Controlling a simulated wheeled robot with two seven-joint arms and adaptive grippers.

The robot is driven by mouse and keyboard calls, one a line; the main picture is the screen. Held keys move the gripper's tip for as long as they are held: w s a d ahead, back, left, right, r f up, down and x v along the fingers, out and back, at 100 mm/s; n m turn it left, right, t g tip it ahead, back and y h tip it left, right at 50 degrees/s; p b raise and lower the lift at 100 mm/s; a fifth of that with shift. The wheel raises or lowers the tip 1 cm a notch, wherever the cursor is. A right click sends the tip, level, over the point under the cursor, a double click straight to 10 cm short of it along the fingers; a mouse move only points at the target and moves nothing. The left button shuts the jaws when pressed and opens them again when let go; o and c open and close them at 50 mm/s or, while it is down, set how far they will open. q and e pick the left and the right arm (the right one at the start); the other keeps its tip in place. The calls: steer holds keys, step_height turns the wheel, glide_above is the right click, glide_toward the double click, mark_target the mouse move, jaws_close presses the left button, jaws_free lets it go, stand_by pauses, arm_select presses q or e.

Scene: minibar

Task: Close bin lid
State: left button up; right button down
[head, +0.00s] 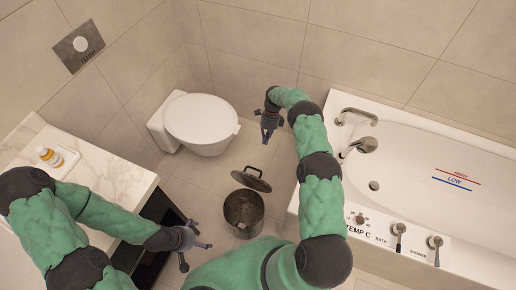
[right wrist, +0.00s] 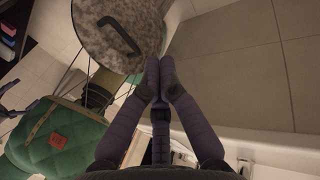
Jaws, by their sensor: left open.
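The bin (head: 243,212) is a round dark metal pail standing on the floor between the toilet and the bathtub. Its lid (head: 252,179) is open, tilted up at the bin's far side, with a dark handle on it. In the right wrist view the lid (right wrist: 112,62) is a speckled disc with a black handle, at the upper left. My right gripper (head: 266,139) is beyond the lid in the head view and looks apart from it. Its fingers (right wrist: 160,62) are together and empty, overlapping the lid's edge in that view. My left gripper (head: 198,256) is open and empty, left of the bin.
A white toilet (head: 200,120) stands behind the bin. The bathtub (head: 400,150) with taps fills the right side. A marble counter (head: 105,165) at the left carries a tray with small bottles. Some floor is clear around the bin.

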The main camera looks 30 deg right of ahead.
steer(key=s+a+f+b, duration=0.2)
steer(key=s+a+f, duration=0.3)
steer(key=f, duration=0.3)
steer(key=shift+s+a+f, duration=0.15)
steer(key=shift+s+a, duration=0.15)
steer(key=shift+a, duration=0.15)
steer(key=shift+a, duration=0.1)
